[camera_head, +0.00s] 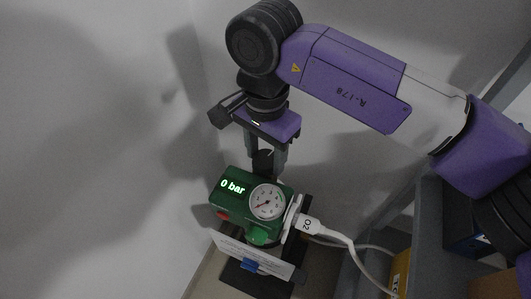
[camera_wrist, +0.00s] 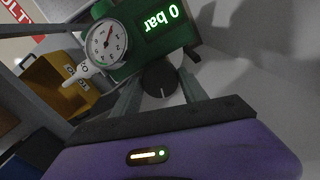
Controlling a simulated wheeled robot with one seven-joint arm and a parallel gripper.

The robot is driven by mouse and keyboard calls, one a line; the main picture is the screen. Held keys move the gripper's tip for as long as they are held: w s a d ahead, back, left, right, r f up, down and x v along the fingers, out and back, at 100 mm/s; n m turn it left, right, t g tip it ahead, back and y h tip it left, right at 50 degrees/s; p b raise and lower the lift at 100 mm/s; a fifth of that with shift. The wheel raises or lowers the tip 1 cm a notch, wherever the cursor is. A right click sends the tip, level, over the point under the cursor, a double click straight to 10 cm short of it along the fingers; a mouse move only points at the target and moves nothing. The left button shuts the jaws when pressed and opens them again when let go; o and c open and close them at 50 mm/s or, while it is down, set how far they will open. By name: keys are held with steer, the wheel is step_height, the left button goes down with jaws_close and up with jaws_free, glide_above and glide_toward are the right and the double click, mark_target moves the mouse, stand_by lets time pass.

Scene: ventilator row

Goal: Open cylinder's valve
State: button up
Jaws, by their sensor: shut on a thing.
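The cylinder's green head unit (camera_head: 232,201) stands low in the middle of the head view. Its display reads "0 bar", and a round white gauge (camera_head: 267,202) sits beside the display. Both also show at the top of the wrist view, the gauge (camera_wrist: 108,44) left of the display. A black round valve knob (camera_wrist: 160,79) with a light index line sticks out of the unit. My gripper (camera_head: 265,160) points down above the unit, with its fingers on either side of the knob and shut on it. The cylinder below is mostly hidden.
A white O2 plug and hose (camera_head: 330,233) leave the unit's right side. A white card (camera_head: 255,257) hangs in front. A grey shelf frame stands at the right, with a yellow box (camera_wrist: 52,86) in the wrist view. Pale walls close in at the left and behind.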

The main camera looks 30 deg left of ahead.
mark_target(266, 158)
steer(key=m, duration=1.3)
steer(key=shift+m+b, duration=0.3)
steer(key=shift+b, duration=0.1)
steer(key=m, duration=0.6)
steer(key=shift+b, duration=0.3)
steer(key=m+b, duration=0.1)
steer(key=m, duration=0.6)
steer(key=o, duration=1.4)
steer(key=shift+c, duration=0.2)
steer(key=shift+r+p, duration=0.3)
steer(key=shift+r, duration=3.65)
